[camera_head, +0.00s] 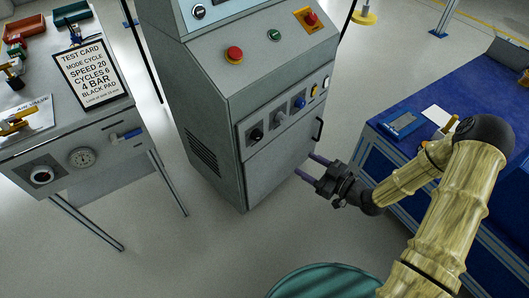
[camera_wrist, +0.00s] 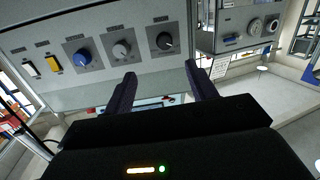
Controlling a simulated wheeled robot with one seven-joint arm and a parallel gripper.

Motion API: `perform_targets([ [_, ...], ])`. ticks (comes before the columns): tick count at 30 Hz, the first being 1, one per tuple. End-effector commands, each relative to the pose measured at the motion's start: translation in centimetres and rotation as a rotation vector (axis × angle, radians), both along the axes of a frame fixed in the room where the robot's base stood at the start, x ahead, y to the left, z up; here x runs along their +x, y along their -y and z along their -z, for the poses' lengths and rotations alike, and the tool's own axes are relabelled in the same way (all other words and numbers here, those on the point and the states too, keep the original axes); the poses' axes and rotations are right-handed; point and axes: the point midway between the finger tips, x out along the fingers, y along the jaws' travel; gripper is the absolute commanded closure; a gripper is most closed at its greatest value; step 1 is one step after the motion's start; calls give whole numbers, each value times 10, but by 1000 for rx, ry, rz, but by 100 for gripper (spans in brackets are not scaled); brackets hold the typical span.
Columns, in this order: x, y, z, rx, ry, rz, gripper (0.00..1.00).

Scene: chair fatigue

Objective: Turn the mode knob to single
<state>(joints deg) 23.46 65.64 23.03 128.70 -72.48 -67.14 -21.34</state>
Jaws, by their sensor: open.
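The grey control cabinet carries a row of three knobs on its front panel (camera_head: 283,125): a black knob (camera_head: 256,135), a grey knob (camera_head: 279,117) and a blue knob (camera_head: 299,102). The wrist view shows the black (camera_wrist: 164,41), grey (camera_wrist: 121,49) and blue (camera_wrist: 83,57) knobs in reversed order. Their labels are too small to read, so I cannot tell which is the mode knob or its setting. My gripper (camera_head: 308,166) is open and empty, in front of the cabinet and below the knob row. In the wrist view its fingers (camera_wrist: 160,72) are apart and touch no knob.
Yellow (camera_head: 314,90) and white (camera_head: 326,82) switches continue the row. A black handle (camera_head: 319,130) is below. A red button (camera_head: 234,54) is on the sloped top. A test card (camera_head: 91,72) reading "MODE CYCLE" stands on the left bench. A blue bench (camera_head: 460,95) is right.

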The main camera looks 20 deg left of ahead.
Motion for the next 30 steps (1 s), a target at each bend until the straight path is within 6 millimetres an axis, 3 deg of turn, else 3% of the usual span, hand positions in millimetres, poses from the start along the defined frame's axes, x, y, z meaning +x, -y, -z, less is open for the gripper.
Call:
perform_targets([
  [1,-2,-1,10,43,16,-5,43],
  [17,-3,-8,5,91,40,-16,43],
  [23,6,-29,6,90,41,-17,43],
  [30,23,-68,6,91,40,-17,43],
])
